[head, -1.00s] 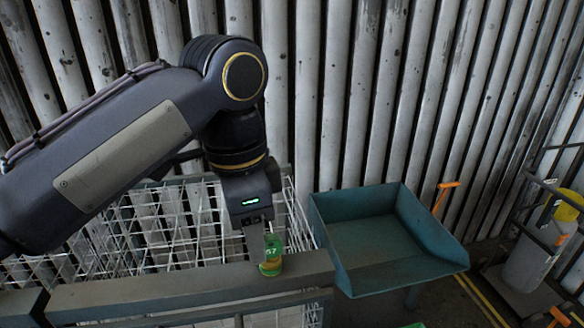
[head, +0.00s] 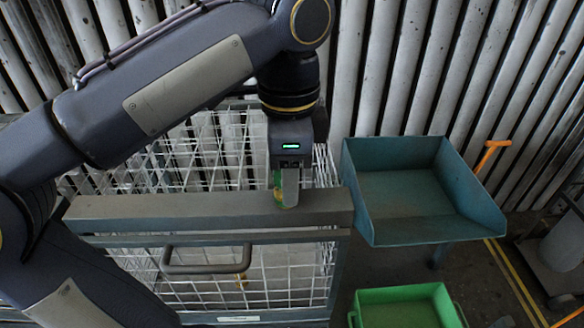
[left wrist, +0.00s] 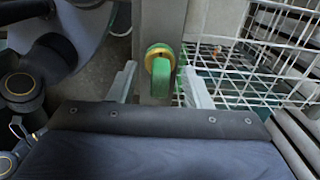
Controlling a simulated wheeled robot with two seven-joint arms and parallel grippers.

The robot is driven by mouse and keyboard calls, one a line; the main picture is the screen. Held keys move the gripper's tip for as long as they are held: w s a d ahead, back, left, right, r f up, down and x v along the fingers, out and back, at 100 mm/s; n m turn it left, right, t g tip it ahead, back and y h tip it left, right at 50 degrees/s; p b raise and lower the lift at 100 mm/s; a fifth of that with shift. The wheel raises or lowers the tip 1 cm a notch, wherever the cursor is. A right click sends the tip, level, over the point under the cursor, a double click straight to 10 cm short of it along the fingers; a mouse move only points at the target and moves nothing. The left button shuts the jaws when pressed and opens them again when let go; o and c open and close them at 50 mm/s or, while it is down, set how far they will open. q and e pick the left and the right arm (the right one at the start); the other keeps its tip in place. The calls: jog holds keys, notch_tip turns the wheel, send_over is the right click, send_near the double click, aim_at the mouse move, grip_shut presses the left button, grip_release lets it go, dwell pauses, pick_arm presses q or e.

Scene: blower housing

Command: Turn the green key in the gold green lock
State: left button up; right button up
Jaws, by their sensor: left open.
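The green key (left wrist: 161,82) stands up from the gold ring of the green lock (left wrist: 160,56) in the left wrist view. The lock is on the grey top rail (head: 200,207) of a wire cage. In the head view, only slivers of the green key (head: 277,192) show beside my finger. My left gripper (head: 288,193) points down at the rail. In the left wrist view, my left gripper (left wrist: 160,85) is open, one finger on each side of the key, with a visible gap on both sides. My right gripper is not in view.
The white wire cage (head: 200,155) lies behind and below the rail, with a grey handle (head: 205,268) on its front. A teal tray (head: 420,215) stands to the right. A green crate (head: 405,296) sits on the floor at bottom right. A corrugated wall (head: 400,70) closes the back.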

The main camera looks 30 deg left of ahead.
pick_arm(q)
jog(key=shift+s+a, duration=0.25)
jog(key=shift+w+d, duration=0.1)
jog(key=shift+w, duration=0.05)
jog(key=c, duration=0.4)
grip_shut()
